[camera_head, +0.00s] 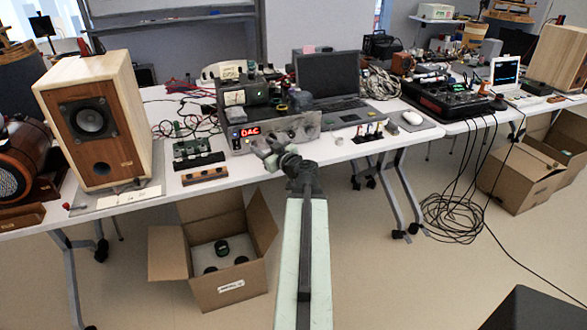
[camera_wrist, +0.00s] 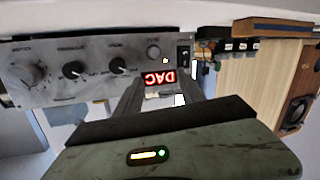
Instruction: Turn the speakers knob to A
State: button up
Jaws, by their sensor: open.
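The grey amplifier (camera_head: 272,131) stands at the table's front edge in the head view, with a red "DAC" display (camera_head: 250,132). In the wrist view its front panel (camera_wrist: 95,88) appears upside down, with several round knobs in a row. The large knob (camera_wrist: 28,74) is at the far left, and two dark knobs are beside it. The small labels are too blurred to tell which knob is the speakers knob. My gripper (camera_head: 268,153) is open and empty in front of the panel. In the wrist view its fingers (camera_wrist: 163,82) frame the display, apart from the dark knobs.
A wooden speaker (camera_head: 128,100) stands at the left. A laptop (camera_head: 327,75) is behind the amplifier, and a small circuit board (camera_head: 198,153) lies beside it. An open cardboard box (camera_head: 218,290) is on the floor below. Open floor lies right of my arm.

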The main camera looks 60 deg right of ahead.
aim_at(293, 135)
jog(key=s+d+h, duration=0.1)
jog(key=s+d, duration=0.2)
jog(key=s+d+f+m+h+b, duration=0.1)
jog(key=s+d+h, duration=0.1)
jog(key=s+d, duration=0.1)
jog(key=s+d+f+m+g+h+b, duration=0.1)
jog(key=s+d, duration=0.2)
jog(key=s, duration=0.1)
jog(key=shift+h, duration=0.3)
jog(key=shift+s+r, duration=0.1)
jog(key=x, duration=0.8)
jog(key=shift+a, duration=0.1)
grip_shut()
